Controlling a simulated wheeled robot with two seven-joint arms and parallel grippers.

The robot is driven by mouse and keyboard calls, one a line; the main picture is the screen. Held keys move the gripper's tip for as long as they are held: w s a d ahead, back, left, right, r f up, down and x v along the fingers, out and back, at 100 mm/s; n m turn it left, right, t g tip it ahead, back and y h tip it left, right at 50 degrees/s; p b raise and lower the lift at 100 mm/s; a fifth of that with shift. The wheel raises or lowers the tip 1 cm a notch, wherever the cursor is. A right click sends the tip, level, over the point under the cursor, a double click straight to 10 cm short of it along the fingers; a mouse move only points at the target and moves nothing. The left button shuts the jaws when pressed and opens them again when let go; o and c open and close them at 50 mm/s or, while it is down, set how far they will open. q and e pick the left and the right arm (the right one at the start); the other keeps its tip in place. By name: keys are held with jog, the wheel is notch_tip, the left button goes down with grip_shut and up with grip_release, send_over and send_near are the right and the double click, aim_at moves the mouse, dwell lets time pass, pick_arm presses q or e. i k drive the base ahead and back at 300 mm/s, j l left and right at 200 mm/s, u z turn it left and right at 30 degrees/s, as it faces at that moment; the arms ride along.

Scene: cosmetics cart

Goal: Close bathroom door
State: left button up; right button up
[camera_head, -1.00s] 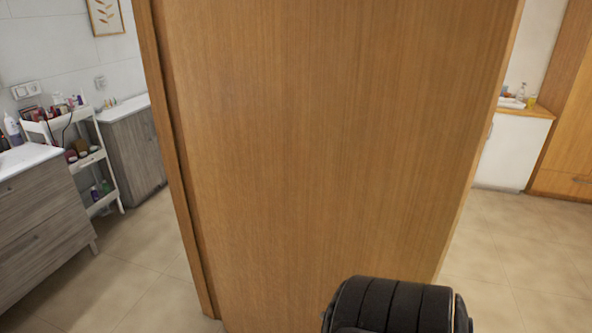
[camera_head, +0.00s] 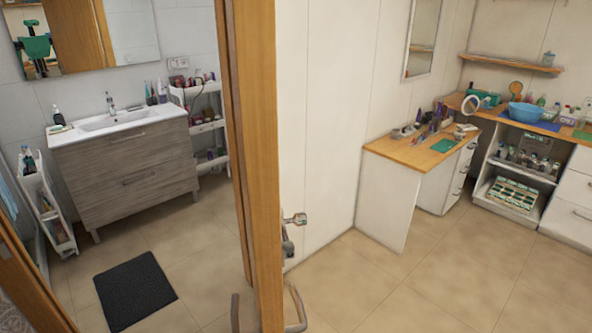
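The wooden bathroom door (camera_head: 258,150) stands open, seen nearly edge-on as a tall brown strip in the head view. Curved metal door handles show low on both sides of its edge, one on the left (camera_head: 235,312) and one on the right (camera_head: 296,308). The bathroom shows to the left of the door, with a grey vanity (camera_head: 125,170) and a dark floor mat (camera_head: 135,288). Neither of my grippers is in view, so whether they are open or shut does not show.
A brown wooden post (camera_head: 30,290) stands at the lower left. A small metal fitting (camera_head: 294,220) shows before the white wall (camera_head: 325,120). A white desk with a wooden top (camera_head: 408,153) stands to the right. The tiled floor (camera_head: 400,295) between is clear.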

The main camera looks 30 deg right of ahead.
aim_at(250, 24)
jog(key=l, duration=0.45)
jog(key=i+l, duration=0.15)
jog(key=l, duration=0.25)
jog(key=l+z, duration=0.1)
jog(key=l, duration=0.35)
jog(key=k+l, duration=0.45)
jog(key=k, duration=0.15)
